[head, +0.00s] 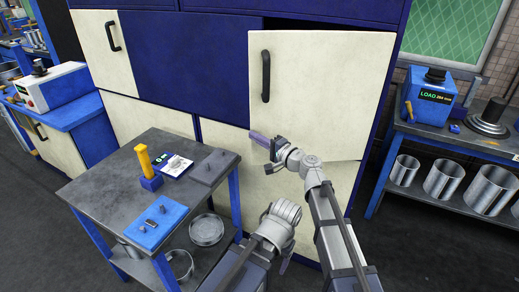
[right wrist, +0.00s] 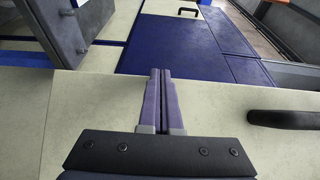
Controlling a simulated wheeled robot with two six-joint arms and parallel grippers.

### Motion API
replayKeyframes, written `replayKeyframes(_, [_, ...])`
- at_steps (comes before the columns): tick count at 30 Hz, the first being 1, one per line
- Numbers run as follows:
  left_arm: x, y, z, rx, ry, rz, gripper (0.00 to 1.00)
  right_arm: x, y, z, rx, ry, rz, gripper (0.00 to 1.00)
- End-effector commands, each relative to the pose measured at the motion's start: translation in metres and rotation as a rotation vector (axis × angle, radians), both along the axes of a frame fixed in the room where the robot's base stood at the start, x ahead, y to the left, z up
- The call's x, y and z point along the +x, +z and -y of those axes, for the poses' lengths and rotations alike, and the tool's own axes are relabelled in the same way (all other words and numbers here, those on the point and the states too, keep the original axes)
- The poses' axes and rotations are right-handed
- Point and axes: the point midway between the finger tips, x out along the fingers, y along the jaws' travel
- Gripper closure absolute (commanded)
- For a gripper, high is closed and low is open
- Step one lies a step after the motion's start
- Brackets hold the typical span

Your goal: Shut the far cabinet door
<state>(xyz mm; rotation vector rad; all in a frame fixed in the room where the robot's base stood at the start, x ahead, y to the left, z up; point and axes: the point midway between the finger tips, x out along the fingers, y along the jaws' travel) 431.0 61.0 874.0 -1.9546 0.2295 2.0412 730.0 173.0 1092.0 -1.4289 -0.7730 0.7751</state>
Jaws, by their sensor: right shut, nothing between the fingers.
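The cabinet's upper right cream door (head: 320,85), with a black handle (head: 265,76), stands ajar; a dark gap shows along its top left. The upper left cream door (head: 88,50) looks flush beside a blue panel (head: 190,60). I cannot tell which one is called far. My right gripper (head: 258,138) is shut and empty at the ajar door's lower left edge. In the right wrist view its purple fingers (right wrist: 160,75) overlap this door's face (right wrist: 230,100); contact cannot be told. My left arm's wrist shows low in the middle of the head view, fingers unseen.
A grey-topped table (head: 110,190) with a yellow-handled tool (head: 145,160) and a blue tray (head: 157,222) stands in front of the cabinet at left. A bench (head: 455,145) with metal cans under it stands at right. Floor shows between bench and cabinet.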

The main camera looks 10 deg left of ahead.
Motion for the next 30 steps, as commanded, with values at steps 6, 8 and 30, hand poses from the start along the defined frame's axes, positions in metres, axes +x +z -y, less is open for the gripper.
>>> replayKeyframes(6, [0.000,0.000,0.000,0.000,0.000,0.000,0.26,0.090,0.000,-0.024,0.000,0.000,0.000,1.00])
replayKeyframes(8, [0.000,0.000,0.000,0.000,0.000,0.000,0.26,0.110,0.000,-0.027,0.000,0.000,0.000,1.00])
replayKeyframes(30, [0.000,0.000,0.000,0.000,0.000,0.000,0.26,0.219,0.000,-0.021,0.000,0.001,0.000,1.00])
